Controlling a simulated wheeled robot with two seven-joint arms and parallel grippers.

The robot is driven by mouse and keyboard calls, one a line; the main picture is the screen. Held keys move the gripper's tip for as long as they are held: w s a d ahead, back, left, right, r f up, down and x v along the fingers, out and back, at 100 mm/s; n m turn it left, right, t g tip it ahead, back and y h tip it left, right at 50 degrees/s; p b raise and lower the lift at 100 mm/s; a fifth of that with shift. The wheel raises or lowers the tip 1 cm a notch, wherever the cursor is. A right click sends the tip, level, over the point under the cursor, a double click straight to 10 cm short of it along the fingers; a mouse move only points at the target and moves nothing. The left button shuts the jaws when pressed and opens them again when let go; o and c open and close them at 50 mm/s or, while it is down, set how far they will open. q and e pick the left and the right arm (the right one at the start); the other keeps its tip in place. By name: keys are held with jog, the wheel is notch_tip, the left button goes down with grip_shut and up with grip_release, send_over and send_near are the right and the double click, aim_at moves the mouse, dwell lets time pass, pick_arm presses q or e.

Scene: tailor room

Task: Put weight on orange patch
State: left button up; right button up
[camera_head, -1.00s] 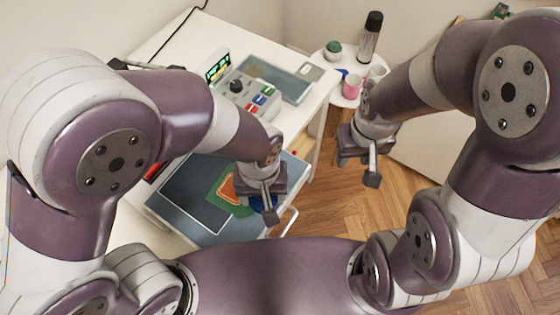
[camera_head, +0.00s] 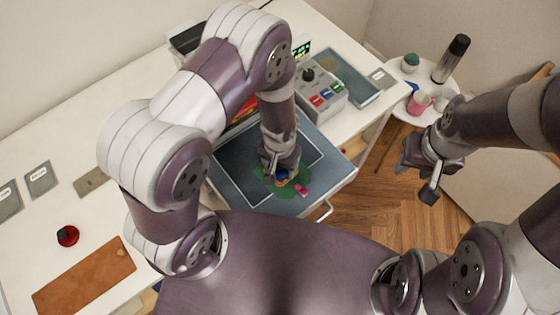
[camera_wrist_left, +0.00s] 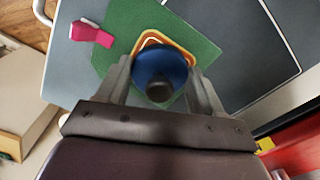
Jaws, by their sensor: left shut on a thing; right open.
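A blue weight with a dark knob sits between the fingers of my left gripper (camera_head: 280,172); in the left wrist view the weight (camera_wrist_left: 160,72) shows with the gripper's fingers (camera_wrist_left: 163,88) on either side. My left gripper is shut on it. The orange patch (camera_wrist_left: 152,38), with its pale outline, lies on green cloth (camera_wrist_left: 122,26), partly covered by the weight. I cannot tell whether the weight touches the patch. My right gripper (camera_head: 430,180) is open and empty, out over the floor to the right.
The green cloth lies on a dark mat (camera_head: 233,172) in the pulled-out drawer. A pink clip-like object (camera_wrist_left: 91,33) lies by the cloth. A control box (camera_head: 318,95) stands on the table behind. A round side table (camera_head: 395,98) holds a pink mug (camera_head: 419,102) and a dark bottle (camera_head: 452,58).

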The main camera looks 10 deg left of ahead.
pick_arm(q)
jog(key=shift+w+d+f, duration=0.15)
jog(key=shift+w, duration=0.05)
jog(key=o, duration=0.9)
jog(key=shift+f, duration=0.1)
jog(key=o, duration=0.4)
jog(key=shift+o, duration=0.2)
jog(key=shift+s, duration=0.1)
jog(key=shift+r, duration=0.65)
notch_tip(320, 180, up, 11)
jog(key=b, duration=0.3)
jog(key=s+a+r+n+t, duration=0.1)
jog(key=s+a+r+n, duration=0.1)
jog(key=a+r, duration=0.3)
jog(key=s+a, duration=0.1)
jog(key=a, duration=0.3)
jog(key=shift+s+r, duration=0.15)
jog(key=shift+r, duration=0.25)
